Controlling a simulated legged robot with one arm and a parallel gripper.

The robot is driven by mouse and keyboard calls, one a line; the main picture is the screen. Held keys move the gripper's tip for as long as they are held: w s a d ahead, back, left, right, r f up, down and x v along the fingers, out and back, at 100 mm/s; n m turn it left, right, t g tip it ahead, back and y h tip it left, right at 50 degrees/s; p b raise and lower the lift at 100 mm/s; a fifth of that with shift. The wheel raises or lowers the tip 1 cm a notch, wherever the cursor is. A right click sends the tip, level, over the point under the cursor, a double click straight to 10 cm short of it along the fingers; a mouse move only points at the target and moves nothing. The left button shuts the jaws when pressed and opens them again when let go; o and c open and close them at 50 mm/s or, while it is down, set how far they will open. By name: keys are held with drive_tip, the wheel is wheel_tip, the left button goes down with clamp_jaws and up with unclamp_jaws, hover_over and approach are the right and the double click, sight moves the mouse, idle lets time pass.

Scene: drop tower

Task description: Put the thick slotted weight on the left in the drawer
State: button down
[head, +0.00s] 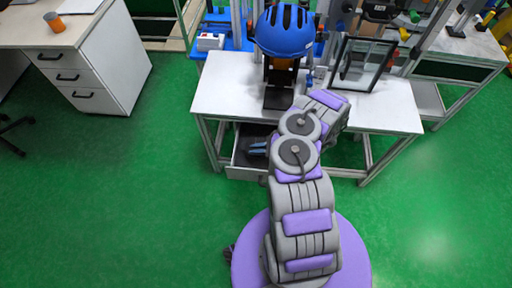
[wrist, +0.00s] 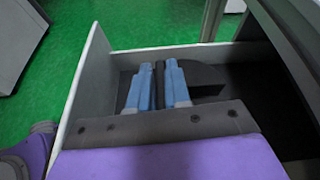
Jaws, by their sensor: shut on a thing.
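The open drawer (head: 245,174) sits under the white table, and its pale wall (wrist: 92,75) shows in the wrist view. My gripper (head: 257,148) reaches down into the drawer opening. In the wrist view, the blue fingers of my gripper (wrist: 158,82) are closed on a dark, thick slotted weight (wrist: 205,76). Its rounded dark body shows to the right of the fingers, inside the drawer walls. Whether it touches the drawer floor cannot be told. In the head view the weight is hard to make out in the shadow.
The white table (head: 220,95) stands above the drawer, with a blue helmet (head: 285,30) on a stand and a dark-framed clear panel (head: 362,64) on it. A white desk cabinet (head: 105,75) stands at the left. The green floor around is clear.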

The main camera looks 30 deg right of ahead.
drive_tip(key=shift+a+f, duration=0.3)
drive_tip(key=shift+f, duration=0.2)
drive_tip(key=shift+d+f+b, duration=0.1)
drive_tip(key=shift+f+b, duration=0.6)
drive_tip(key=shift+f, duration=0.8)
drive_tip(key=shift+d, duration=0.1)
drive_tip(key=c, duration=1.1)
unclamp_jaws()
